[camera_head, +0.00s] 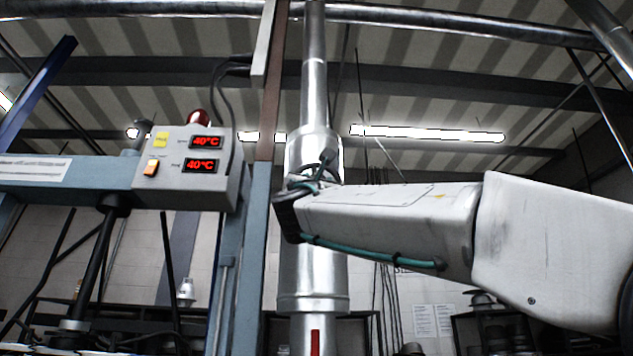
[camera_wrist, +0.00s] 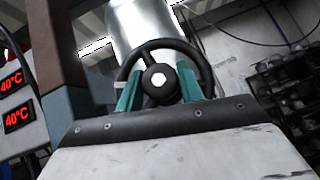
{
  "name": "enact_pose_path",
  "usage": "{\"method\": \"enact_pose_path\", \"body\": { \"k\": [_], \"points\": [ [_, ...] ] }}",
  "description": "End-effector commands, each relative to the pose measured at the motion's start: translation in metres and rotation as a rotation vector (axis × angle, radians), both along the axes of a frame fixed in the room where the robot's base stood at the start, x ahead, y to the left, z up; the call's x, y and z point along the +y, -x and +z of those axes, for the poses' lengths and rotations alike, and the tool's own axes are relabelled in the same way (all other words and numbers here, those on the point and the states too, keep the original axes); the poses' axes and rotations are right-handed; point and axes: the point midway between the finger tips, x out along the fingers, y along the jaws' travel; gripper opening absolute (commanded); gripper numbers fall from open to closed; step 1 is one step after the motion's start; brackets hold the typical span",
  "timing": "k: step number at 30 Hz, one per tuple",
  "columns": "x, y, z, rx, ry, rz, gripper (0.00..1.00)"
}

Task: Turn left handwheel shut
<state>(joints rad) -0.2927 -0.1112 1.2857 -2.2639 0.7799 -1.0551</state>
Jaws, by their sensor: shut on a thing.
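A black handwheel (camera_wrist: 178,44) with a round hub and a pale hex nut sits in front of a silver pipe in the wrist view. My gripper (camera_wrist: 160,84) has its two green fingers on either side of the hub, shut on the handwheel. The lower part of the rim is hidden behind the gripper's dark front edge. In the head view, only a small dark part of the handwheel (camera_head: 327,160) shows above the end of my arm, against the pipe. My fingers are hard to make out there. No second handwheel is visible.
The silver vertical pipe (camera_head: 315,277) stands behind the handwheel. A grey control box (camera_head: 222,174) with two red 40°C displays and a blue-grey post (camera_head: 250,277) stand close on the left. Shelves with metal hat forms (camera_head: 487,322) are in the background.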

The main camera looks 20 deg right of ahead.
Motion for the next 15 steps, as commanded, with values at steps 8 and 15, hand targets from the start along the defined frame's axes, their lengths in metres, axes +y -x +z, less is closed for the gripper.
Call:
{"method": "enact_pose_path", "body": {
  "k": [8,15],
  "points": [
    [0.0021,-0.0016,-0.0005,-0.059,-0.185,0.002,0.15],
    [0.0025,-0.0018,0.0000,-0.129,-0.402,0.001,0.15]
  ]
}}
